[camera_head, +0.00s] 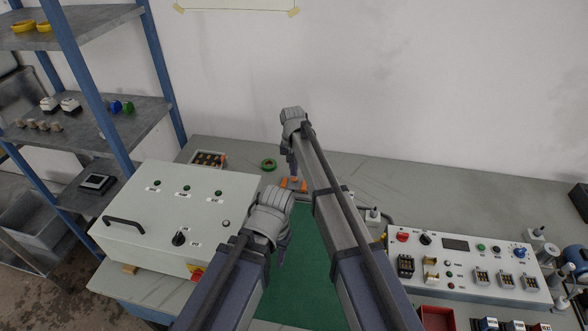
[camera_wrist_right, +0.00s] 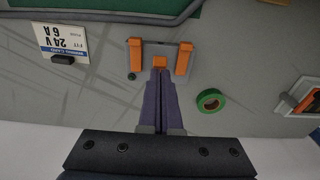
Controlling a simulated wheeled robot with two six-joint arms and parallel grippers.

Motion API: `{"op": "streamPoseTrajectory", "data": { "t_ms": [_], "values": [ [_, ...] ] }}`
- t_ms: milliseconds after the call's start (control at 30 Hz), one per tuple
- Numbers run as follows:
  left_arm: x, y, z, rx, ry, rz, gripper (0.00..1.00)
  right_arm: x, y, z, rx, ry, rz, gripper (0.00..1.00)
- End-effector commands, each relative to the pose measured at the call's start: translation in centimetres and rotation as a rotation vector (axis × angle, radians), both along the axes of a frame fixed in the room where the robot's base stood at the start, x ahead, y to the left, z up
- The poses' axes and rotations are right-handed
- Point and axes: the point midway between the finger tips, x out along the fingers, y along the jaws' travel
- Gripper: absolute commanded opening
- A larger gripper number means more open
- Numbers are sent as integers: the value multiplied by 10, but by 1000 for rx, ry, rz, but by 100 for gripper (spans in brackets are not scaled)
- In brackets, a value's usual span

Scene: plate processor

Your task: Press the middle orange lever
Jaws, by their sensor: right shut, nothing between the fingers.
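A small grey unit with three orange levers stands on the bench beyond the green mat. In the right wrist view the middle orange lever (camera_wrist_right: 159,62) sits between two longer outer orange levers (camera_wrist_right: 135,56) (camera_wrist_right: 183,60). The levers also show small in the head view (camera_head: 284,184). My right gripper (camera_head: 292,172) is shut and empty, pointing down at the unit. In the wrist view its fingertips (camera_wrist_right: 160,73) are at the middle lever's near edge; I cannot tell whether they touch. My left gripper (camera_head: 281,250) hangs over the mat's left edge, its fingers partly hidden.
A green tape roll (camera_wrist_right: 211,100) lies beside the unit, also in the head view (camera_head: 268,165). A white control box (camera_head: 150,220) stands left and a control panel (camera_head: 460,262) right. The green mat (camera_head: 305,290) lies in front. A labelled plate (camera_wrist_right: 62,40) is near the unit.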

Motion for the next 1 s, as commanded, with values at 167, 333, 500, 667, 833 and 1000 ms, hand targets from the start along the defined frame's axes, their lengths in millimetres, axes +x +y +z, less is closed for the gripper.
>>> {"op": "streamPoseTrajectory", "data": {
  "t_ms": [167, 333, 500, 667, 833, 1000],
  "values": [
    [0, 0, -2, 0, 0, 0, 50, -5, 1, -1, -6, -34, 1, 0],
    [0, 0, -8, 0, 0, 0, 50, -12, 2, -5, -20, -102, 3, 0],
    [0, 0, -21, 0, 0, 0, 50, -23, 3, -11, -44, -222, 3, 0],
    [0, 0, -35, 0, 0, 0, 50, -29, 5, -17, -65, -337, 3, 0],
    [0, 0, -40, 0, 0, 0, 50, -33, 7, -21, -67, -345, 3, 0],
    [0, 0, -46, 0, 0, 0, 50, -39, 8, -27, -67, -344, 3, 0]
  ]
}}
